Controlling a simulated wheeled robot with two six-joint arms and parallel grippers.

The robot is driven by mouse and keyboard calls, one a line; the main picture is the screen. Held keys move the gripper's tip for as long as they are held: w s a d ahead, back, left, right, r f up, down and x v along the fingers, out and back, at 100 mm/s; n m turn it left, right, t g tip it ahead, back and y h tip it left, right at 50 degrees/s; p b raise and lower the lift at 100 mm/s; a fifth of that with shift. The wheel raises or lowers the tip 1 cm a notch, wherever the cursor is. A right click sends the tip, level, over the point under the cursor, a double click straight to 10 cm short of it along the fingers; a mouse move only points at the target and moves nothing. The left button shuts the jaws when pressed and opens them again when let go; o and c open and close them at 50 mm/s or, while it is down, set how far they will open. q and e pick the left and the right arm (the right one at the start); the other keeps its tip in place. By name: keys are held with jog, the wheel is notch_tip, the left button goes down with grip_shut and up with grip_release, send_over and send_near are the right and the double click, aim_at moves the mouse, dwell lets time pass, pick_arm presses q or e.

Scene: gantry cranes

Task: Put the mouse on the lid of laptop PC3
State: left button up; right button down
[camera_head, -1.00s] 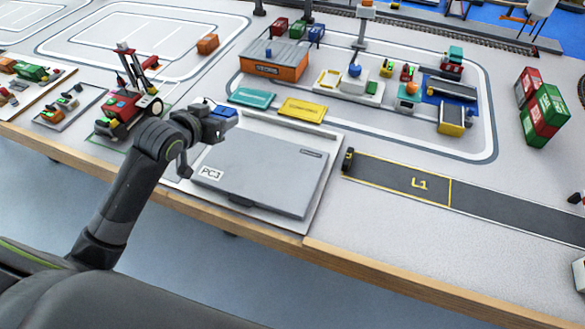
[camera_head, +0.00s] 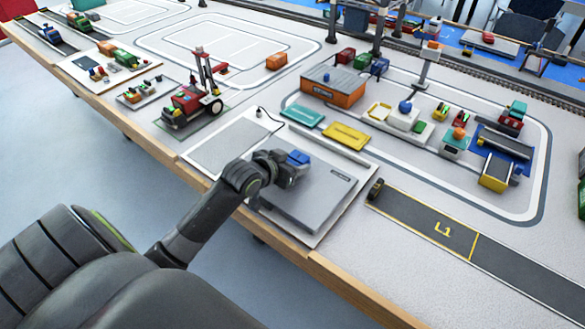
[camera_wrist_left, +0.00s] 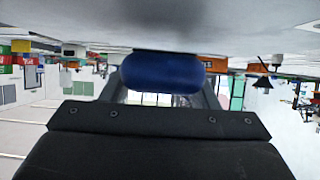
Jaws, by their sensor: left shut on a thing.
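The laptop PC3 (camera_head: 322,200) is a closed grey slab on a pale mat near the table's front edge. My arm covers its left part, and the PC3 label that showed earlier is hidden. My left gripper (camera_head: 296,166) is over the back left part of the lid. It is shut on the blue mouse (camera_head: 299,157), which also shows between the fingers in the left wrist view (camera_wrist_left: 162,72). I cannot tell whether the mouse touches the lid. My right gripper is not in view.
A teal block (camera_head: 302,116) and a yellow block (camera_head: 346,136) lie behind the laptop. A red reach-stacker model (camera_head: 190,105) stands to the left. A dark lane marked L1 (camera_head: 441,229) runs to the right. Most of the lid is clear.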

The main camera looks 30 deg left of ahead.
pick_arm(q)
jog(key=shift+f, duration=0.85)
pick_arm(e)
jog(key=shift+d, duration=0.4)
pick_arm(q)
jog(key=shift+f, duration=0.1)
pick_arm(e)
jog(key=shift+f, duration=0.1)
pick_arm(q)
jog(key=o, duration=1)
jog(key=shift+f, duration=0.1)
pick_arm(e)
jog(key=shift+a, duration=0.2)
